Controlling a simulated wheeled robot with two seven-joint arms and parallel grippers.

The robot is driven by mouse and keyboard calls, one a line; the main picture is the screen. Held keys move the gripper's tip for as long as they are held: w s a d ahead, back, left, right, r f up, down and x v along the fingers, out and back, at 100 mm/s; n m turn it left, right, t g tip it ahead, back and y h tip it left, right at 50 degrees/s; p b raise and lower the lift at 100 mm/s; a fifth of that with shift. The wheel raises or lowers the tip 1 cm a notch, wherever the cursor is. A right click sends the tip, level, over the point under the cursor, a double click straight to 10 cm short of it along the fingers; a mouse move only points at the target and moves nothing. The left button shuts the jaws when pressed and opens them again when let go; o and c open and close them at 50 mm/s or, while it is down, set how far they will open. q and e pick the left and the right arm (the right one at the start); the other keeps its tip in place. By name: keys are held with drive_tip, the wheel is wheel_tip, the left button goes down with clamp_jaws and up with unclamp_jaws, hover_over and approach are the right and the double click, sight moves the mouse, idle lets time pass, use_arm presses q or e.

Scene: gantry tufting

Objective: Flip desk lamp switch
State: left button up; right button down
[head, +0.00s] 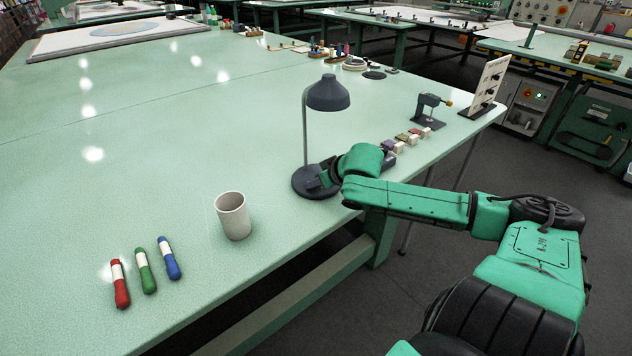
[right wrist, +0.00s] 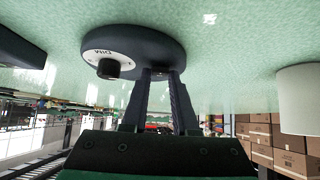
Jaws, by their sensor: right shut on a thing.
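The desk lamp (head: 328,95) stands upright on the green table near its right edge, with a dark shade, a thin pole and a round dark base (head: 303,186). In the right wrist view the lamp base (right wrist: 165,38) shows a black knob (right wrist: 108,69) beside a pale plate marked DIM. My right gripper (head: 326,177) is at the near right side of the base. In the right wrist view its fingertips (right wrist: 161,72) are close together at the base, to the right of the knob. They are shut on a part of the lamp that they hide. My left gripper is not in view.
A white cup (head: 233,217) stands left of the lamp. Red (head: 120,285), green (head: 146,271) and blue (head: 169,258) markers lie at the front left. Small blocks (head: 412,137), a clamp (head: 428,108) and an upright board (head: 487,86) stand to the right. The table's left middle is clear.

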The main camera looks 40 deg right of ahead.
drive_tip(key=t+p, duration=0.2)
drive_tip(key=p, duration=0.1)
drive_tip(key=shift+s+r+p, duration=0.15)
drive_tip(key=shift+s+p, duration=0.1)
drive_tip(key=shift+p, duration=0.05)
drive_tip(key=shift+f+t, duration=0.2)
drive_tip(key=shift+t, duration=0.2)
drive_tip(key=shift+s+f+t, duration=0.1)
drive_tip(key=shift+f+t, duration=0.3)
drive_tip(key=shift+f+t+b, duration=0.15)
drive_tip(key=shift+t+b, duration=0.15)
drive_tip(key=shift+b, duration=0.05)
drive_tip(key=shift+r, duration=0.2)
drive_tip(key=c, duration=0.7)
unclamp_jaws()
